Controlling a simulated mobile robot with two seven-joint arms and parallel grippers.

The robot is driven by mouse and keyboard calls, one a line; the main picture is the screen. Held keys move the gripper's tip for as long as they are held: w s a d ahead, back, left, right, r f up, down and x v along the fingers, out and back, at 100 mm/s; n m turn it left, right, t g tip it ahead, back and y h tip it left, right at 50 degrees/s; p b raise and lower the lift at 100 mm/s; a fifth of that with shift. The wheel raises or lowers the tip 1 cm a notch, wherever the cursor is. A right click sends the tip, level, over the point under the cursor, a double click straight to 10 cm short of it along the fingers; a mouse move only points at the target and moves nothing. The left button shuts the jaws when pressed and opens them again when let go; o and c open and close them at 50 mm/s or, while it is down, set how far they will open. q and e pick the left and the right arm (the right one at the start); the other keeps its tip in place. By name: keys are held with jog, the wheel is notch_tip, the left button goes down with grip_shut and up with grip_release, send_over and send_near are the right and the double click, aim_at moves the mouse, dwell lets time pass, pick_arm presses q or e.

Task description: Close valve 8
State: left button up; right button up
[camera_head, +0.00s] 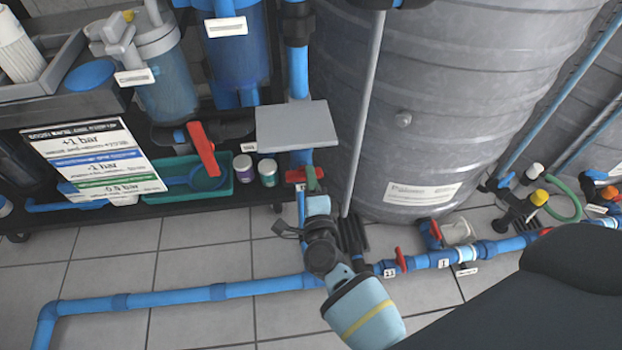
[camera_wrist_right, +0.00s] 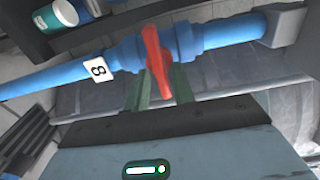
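Valve 8 is on a blue pipe, and its white label "8" (camera_wrist_right: 98,70) shows in the right wrist view. Its red handle (camera_wrist_right: 157,62) lies crosswise to the pipe (camera_wrist_right: 60,78). My right gripper (camera_wrist_right: 159,88) has its two green fingers on either side of the handle's near end, with gaps visible, so it looks open around it. In the head view the red handle (camera_head: 295,176) shows beside my right gripper (camera_head: 313,178), below a grey plate; the label is hidden there. My left gripper is not in view.
The grey plate (camera_head: 296,125) sits just above the valve. A large grey tank (camera_head: 440,90) stands to the right, with a thin grey pole (camera_head: 364,110) before it. Another red-handled valve (camera_head: 202,150) hangs left. Floor pipes (camera_head: 180,297) with more valves run below.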

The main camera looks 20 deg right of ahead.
jog(key=shift+o, duration=0.6)
jog(key=p+v, duration=0.1)
jog(key=v, duration=0.6)
jog(key=shift+s, duration=0.4)
jog(key=shift+a, duration=0.15)
